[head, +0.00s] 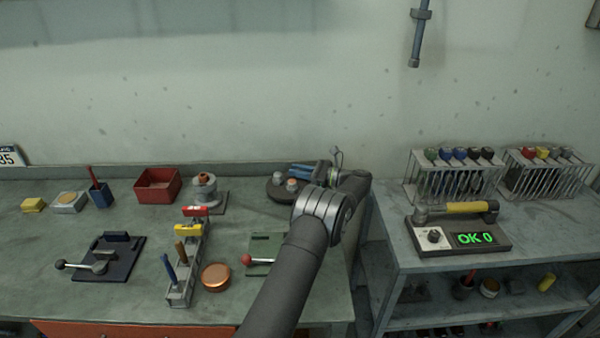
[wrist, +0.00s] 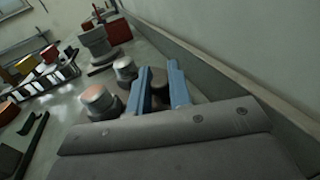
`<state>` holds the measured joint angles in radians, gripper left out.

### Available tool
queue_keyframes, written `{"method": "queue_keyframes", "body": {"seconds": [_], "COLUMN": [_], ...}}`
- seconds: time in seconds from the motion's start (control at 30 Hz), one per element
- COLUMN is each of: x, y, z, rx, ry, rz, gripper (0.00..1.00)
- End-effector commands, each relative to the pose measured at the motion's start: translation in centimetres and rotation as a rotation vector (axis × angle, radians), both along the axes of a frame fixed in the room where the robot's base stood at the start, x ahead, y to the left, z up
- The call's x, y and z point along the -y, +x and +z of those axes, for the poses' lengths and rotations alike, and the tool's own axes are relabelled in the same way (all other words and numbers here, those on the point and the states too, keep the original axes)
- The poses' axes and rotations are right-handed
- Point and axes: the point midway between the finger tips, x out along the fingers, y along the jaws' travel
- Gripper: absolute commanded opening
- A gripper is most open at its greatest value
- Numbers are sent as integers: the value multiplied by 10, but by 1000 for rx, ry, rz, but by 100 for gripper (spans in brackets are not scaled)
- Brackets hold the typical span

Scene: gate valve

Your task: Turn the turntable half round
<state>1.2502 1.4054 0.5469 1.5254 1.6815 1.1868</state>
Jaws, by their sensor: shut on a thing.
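The turntable (head: 277,193) is a dark round disc at the back right of the bench, with pale knobs (head: 292,185) standing on it. My gripper (head: 303,179), with blue fingers, is over the right side of the disc. In the wrist view my gripper (wrist: 160,82) is shut on a part of the turntable that is mostly hidden between the fingers. Two knobs, a nearer one (wrist: 98,100) and a farther one (wrist: 125,68), stand beside the fingers on their left. My arm hides the right edge of the disc.
A grey valve-like fitting (head: 203,188) and a red bin (head: 158,185) stand to the left. A red-knobbed lever on a green plate (head: 265,247) lies in front, beside my arm. The wall is close behind. A shelf unit (head: 400,260) stands right, across a gap.

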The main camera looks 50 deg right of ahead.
Motion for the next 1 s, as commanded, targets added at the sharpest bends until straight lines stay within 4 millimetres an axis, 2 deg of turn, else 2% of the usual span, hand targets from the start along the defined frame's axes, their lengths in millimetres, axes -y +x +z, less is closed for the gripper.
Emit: {"method": "queue_keyframes", "body": {"seconds": [0.4,0.93,0.97,1.0], "x": [-1,-1,-1,-1], "y": [6,7,7,7], "z": [-1,0,0,0], "rx": [0,1,1,1], "ry": [0,1,1,1], "rz": [97,109,109,109], "gripper": [0,0,20,28]}}
